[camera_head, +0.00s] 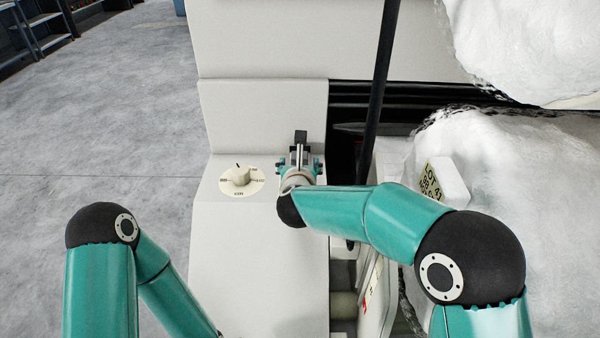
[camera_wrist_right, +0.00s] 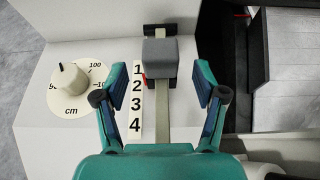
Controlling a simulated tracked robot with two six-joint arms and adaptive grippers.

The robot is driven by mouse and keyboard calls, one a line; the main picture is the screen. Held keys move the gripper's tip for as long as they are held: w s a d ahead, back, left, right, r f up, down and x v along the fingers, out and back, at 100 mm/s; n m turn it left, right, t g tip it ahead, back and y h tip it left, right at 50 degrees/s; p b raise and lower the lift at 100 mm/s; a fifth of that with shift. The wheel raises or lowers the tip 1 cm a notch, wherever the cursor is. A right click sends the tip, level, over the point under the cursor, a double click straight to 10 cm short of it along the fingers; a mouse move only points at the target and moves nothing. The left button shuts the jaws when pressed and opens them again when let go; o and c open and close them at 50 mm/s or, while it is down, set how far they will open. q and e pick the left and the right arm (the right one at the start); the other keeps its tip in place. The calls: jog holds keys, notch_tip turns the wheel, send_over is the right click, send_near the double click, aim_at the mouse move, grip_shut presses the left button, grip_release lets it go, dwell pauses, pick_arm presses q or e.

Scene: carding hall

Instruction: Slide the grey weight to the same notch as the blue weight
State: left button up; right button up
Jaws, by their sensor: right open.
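The grey weight (camera_wrist_right: 159,58) sits on a pale rail (camera_wrist_right: 163,118) in the right wrist view, towards its far end. In the head view the right gripper (camera_head: 299,164) is over the pale machine top. I see no blue weight. My left gripper is out of view.
A cm dial with a knob (camera_head: 239,177) is left of the rail. A dark upright bar (camera_head: 377,105) stands close right of my right gripper. White fibre masses (camera_head: 530,190) fill the right side. Open floor (camera_head: 100,130) lies left.

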jog(key=v, duration=0.5)
jog(key=shift+s+r, duration=0.15)
jog(key=shift+s, duration=0.2)
jog(key=shift+s+r, duration=0.1)
jog(key=shift+s, duration=0.25)
